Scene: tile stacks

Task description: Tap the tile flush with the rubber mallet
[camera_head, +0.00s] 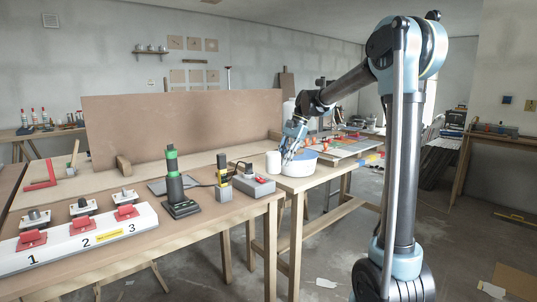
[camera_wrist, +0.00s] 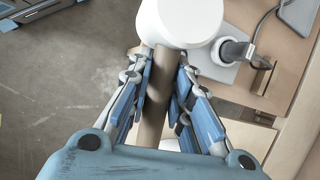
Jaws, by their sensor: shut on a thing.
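My gripper (camera_head: 287,154) is shut on the brown handle of the rubber mallet (camera_wrist: 151,105), between its two blue-padded fingers in the wrist view (camera_wrist: 160,82). The mallet's white round head (camera_wrist: 184,20) lies just beyond the fingertips. In the head view the white head (camera_head: 273,163) shows left of my gripper, over the right end of the near bench; a gap beneath it cannot be made out. Flat grey tiles (camera_head: 345,150) with orange pieces appear to lie on the bench beyond my gripper. Which tile stands proud is too small to tell.
A grey-and-red device (camera_head: 251,187), a green-and-black tool (camera_head: 177,185) and a numbered white rack (camera_head: 80,240) stand on the near bench. A brown board (camera_head: 180,130) rises behind. Open floor lies right of the bench.

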